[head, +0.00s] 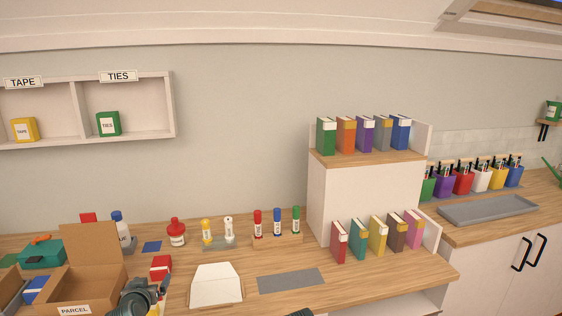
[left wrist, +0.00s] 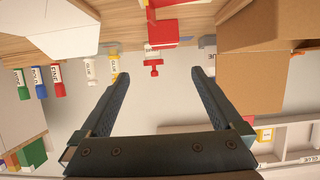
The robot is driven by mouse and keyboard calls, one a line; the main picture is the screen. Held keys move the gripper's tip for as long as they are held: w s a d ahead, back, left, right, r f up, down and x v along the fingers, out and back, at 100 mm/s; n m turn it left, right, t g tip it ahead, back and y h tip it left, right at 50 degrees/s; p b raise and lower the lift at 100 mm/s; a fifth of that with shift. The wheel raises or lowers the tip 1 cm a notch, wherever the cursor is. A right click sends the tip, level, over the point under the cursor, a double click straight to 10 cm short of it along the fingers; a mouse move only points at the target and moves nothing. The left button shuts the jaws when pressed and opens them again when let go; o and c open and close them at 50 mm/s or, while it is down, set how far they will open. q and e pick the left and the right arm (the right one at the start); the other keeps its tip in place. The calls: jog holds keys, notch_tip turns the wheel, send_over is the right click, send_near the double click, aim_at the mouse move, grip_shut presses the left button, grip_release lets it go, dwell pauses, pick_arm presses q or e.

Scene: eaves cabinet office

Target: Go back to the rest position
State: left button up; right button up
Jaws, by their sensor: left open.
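My left gripper (head: 143,298) is at the bottom left of the head view, beside the cardboard parcel box (head: 90,275). In the left wrist view my left gripper (left wrist: 160,78) has its two dark fingers wide apart. Nothing is held between them. A red bottle (left wrist: 153,67) shows beyond the gap, and that view is upside down. A small dark ribbed part (head: 300,312) shows at the bottom edge of the head view. It may belong to my right arm, but too little shows to tell its jaws.
A grey mat (head: 291,281) lies bare. Book rows stand on and before a white cabinet (head: 355,200). A wall shelf (head: 155,105) is at left.

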pick_arm(q)
jog(key=w+a+r+p, duration=0.3)
jog(key=w+a, duration=0.2)
jog(key=shift+w+a+r, duration=0.15)
dwell(0.3)
